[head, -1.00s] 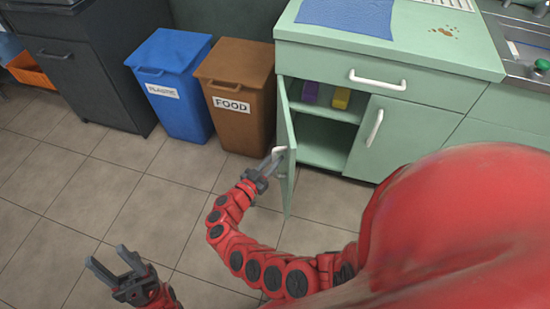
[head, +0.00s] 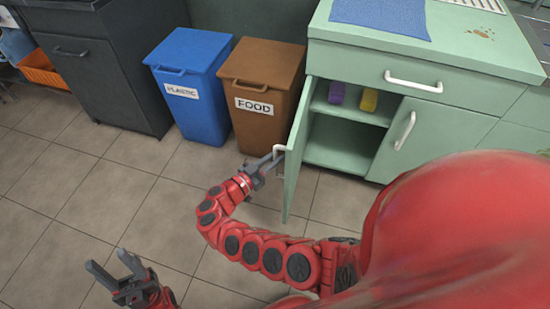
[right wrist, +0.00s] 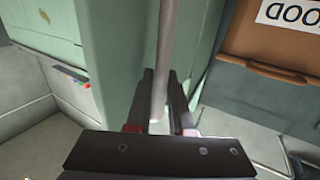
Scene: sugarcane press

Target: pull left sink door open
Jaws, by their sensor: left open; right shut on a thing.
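The left sink door (head: 296,160) of the green cabinet stands swung open, seen nearly edge-on in the head view. Its white handle (head: 279,150) is on the side facing the brown bin. My right gripper (head: 272,160) is shut on this handle. In the right wrist view the handle bar (right wrist: 163,70) runs down between the two fingers of the right gripper (right wrist: 162,105), with the green door beside it. My left gripper (head: 110,271) is open and empty above the floor at the lower left.
The open cabinet (head: 340,150) shows a purple item (head: 337,93) and a yellow item (head: 369,99) on its shelf. The right door (head: 420,135) is closed. A brown FOOD bin (head: 262,95) and a blue PLASTIC bin (head: 190,90) stand left of the open door. Floor in front is clear.

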